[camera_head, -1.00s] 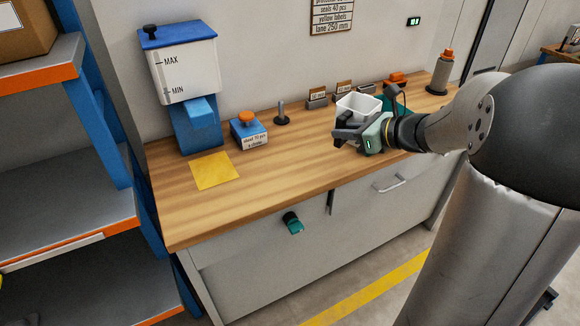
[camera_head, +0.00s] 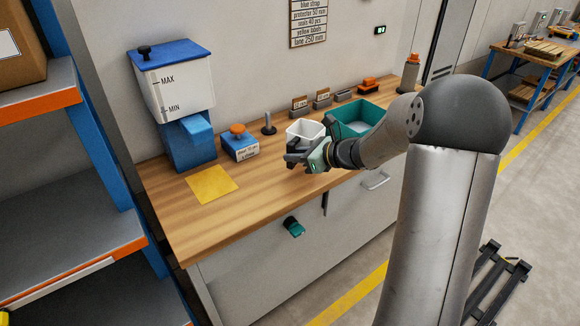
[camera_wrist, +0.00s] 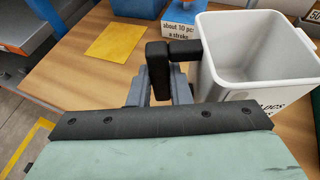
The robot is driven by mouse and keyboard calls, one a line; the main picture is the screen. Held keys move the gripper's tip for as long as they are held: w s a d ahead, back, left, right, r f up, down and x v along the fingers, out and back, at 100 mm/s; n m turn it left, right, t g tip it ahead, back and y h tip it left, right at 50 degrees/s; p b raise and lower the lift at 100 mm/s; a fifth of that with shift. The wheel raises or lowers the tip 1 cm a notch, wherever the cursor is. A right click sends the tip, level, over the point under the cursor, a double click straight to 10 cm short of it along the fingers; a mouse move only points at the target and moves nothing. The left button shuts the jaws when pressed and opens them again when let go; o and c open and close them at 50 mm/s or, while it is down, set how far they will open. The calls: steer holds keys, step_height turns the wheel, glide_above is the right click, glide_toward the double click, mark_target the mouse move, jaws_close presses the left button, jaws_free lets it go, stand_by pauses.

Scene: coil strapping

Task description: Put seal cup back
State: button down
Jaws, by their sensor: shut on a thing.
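The white seal cup (camera_head: 304,129) is an open, square-mouthed container above the wooden bench. In the wrist view the cup (camera_wrist: 257,58) is at the right, upright, and looks empty inside. The exact grip contact is partly hidden. A yellow square (camera_head: 212,184) lies flat on the bench, left of the cup and below the blue-and-white dispenser (camera_head: 181,85) marked MAX and MIN.
Small labelled holders (camera_head: 322,98) line the wall. Blue-and-orange shelving (camera_head: 75,262) is at left. The front bench top is clear.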

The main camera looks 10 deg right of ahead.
mark_target(290, 168)
steer(key=shift+w+a+f, duration=0.3)
steer(key=shift+w+f, duration=0.05)
steer(key=shift+f, duration=0.2)
steer(key=shift+w+a+f, duration=0.25)
steer(key=shift+w+f, duration=0.1)
steer(key=shift+f, duration=0.15)
steer(key=shift+w+a+f, duration=0.1)
steer(key=shift+w+f, duration=0.1)
steer(key=shift+f, duration=1.55)
steer(key=shift+f, duration=0.2)
steer(key=c, duration=1.3)
jaws_free()
steer(key=shift+c, duration=0.2)
steer(key=shift+r, duration=0.15)
